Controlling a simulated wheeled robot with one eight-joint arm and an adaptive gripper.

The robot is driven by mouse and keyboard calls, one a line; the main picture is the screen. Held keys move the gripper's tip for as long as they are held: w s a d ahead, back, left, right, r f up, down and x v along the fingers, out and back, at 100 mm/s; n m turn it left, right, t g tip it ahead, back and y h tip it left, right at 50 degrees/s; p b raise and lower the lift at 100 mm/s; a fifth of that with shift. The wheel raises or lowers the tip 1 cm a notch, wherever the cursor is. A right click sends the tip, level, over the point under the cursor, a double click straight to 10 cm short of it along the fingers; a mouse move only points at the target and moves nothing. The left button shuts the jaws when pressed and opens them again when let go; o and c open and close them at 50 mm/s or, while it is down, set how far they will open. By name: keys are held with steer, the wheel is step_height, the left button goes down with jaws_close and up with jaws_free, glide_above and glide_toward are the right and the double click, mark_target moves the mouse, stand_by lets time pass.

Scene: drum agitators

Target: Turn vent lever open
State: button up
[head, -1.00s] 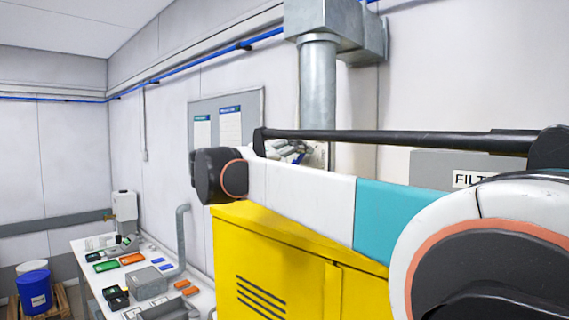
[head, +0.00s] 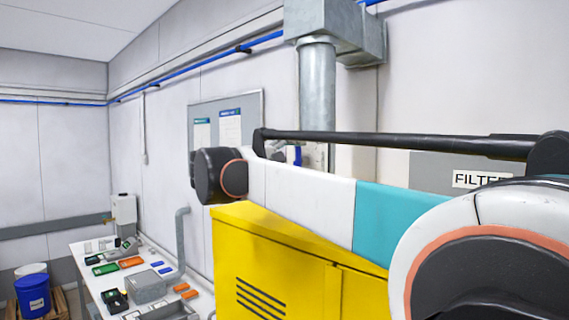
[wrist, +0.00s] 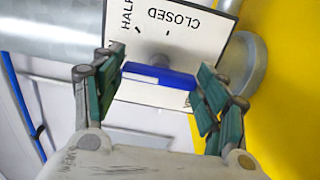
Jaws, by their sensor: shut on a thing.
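The vent lever is a blue bar (wrist: 160,77) on a grey pivot in the wrist view. It lies crosswise in front of a white plate (wrist: 184,42) lettered CLOSED and HALF, upside down in the picture. No OPEN lettering shows. My gripper (wrist: 152,86) has its green-padded fingers at the two ends of the blue bar and is shut on it. In the head view a small upright blue piece (head: 297,155), seemingly the lever, shows behind my arm, in front of the wall below the duct. My gripper is mostly hidden there.
A grey vertical duct (head: 318,92) runs above the lever. A yellow cabinet (head: 270,250) stands below my arm. A FILTER box (head: 425,172) is at right. A bench (head: 95,268) with small parts and a blue drum (head: 32,292) are at left.

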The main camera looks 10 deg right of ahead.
stand_by(0.4)
steer(key=o, duration=1)
steer(key=shift+o, duration=0.2)
steer(key=v, duration=0.7)
steer(key=shift+s+a, duration=0.15)
steer(key=shift+a, duration=0.1)
